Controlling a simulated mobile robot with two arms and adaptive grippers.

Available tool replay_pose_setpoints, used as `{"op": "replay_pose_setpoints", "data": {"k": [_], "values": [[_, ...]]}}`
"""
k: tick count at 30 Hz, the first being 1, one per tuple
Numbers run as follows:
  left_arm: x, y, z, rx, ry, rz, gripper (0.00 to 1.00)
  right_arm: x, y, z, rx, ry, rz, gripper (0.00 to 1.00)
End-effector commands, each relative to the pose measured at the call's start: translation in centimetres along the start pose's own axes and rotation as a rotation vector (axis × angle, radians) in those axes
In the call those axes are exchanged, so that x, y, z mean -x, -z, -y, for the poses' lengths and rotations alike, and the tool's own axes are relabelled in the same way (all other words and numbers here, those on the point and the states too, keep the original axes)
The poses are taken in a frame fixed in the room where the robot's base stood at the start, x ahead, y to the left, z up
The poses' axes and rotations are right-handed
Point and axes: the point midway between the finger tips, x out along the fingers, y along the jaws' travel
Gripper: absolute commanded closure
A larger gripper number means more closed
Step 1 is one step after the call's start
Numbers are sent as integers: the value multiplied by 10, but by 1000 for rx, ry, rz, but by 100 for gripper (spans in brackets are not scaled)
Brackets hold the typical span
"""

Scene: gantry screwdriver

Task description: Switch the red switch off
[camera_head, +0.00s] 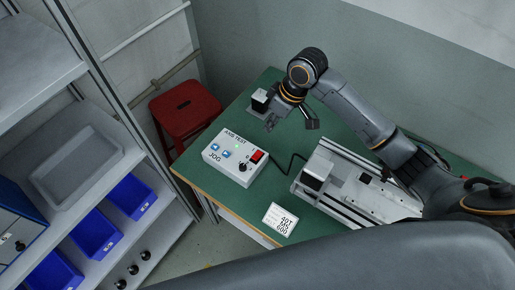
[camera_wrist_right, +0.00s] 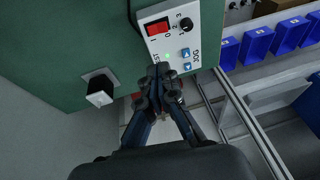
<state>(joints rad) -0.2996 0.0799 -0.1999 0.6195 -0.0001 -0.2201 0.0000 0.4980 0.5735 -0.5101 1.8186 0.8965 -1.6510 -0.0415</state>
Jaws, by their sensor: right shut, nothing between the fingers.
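The red switch (camera_head: 257,156) sits at the right end of the white control box (camera_head: 222,165), which is marked AXIS TEST and JOG. In the right wrist view the red switch (camera_wrist_right: 158,29) is beyond the fingertips, with 1 and 0 marked beside it. Which way it is tipped I cannot tell. A small green lamp (camera_wrist_right: 167,57) on the box is lit. My right gripper (camera_head: 270,126) is shut and empty, behind the box and apart from the switch. It also shows in the wrist view (camera_wrist_right: 160,70). My left gripper is not in view.
A black cable runs from the box. A red stool (camera_head: 185,105) and a shelf with blue bins (camera_head: 95,235) stand to the left.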

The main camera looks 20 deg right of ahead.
Motion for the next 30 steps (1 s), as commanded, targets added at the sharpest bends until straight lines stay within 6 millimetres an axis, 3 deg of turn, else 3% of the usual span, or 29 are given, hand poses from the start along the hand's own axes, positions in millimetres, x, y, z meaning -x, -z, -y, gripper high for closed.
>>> {"op": "replay_pose_setpoints", "data": {"k": [8, 21, 30], "values": [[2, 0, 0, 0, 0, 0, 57, -12, 0, 0, -2, 2, 3, 100], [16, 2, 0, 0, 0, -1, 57, -99, 0, 1, -2, 3, 3, 100], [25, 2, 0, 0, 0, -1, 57, -134, -10, 8, -1, 0, 2, 100]]}}
